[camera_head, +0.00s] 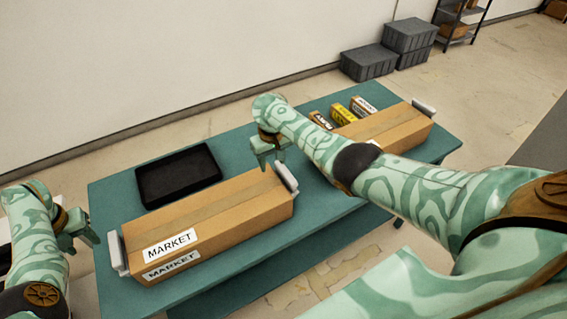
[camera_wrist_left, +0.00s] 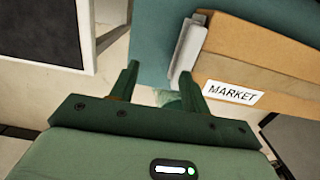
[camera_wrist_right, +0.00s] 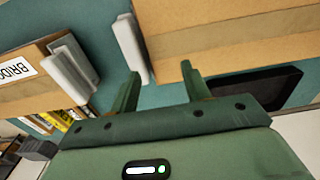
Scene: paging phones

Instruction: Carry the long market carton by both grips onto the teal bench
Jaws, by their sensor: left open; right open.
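The long brown market carton (camera_head: 215,215), labelled MARKET, lies flat on the teal bench (camera_head: 110,195). It has a pale grip at each end: the left grip (camera_head: 117,252) and the right grip (camera_head: 285,178). My left gripper (camera_head: 77,240) is open and empty, left of the left grip and apart from it. In the left wrist view that grip (camera_wrist_left: 187,50) shows ahead, beyond the right finger. My right gripper (camera_head: 268,163) is open and empty by the carton's right end. In the right wrist view the right grip (camera_wrist_right: 130,48) appears ahead between the finger directions; I cannot tell the gap.
A black tray (camera_head: 178,175) lies behind the carton. Another grip-ended carton (camera_head: 395,127), whose label starts BRIDG in the right wrist view (camera_wrist_right: 30,85), sits on the bench's right, partly behind my right arm. Small labelled boxes (camera_head: 342,113) stand behind it. Grey crates (camera_head: 368,62) stand on the floor.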

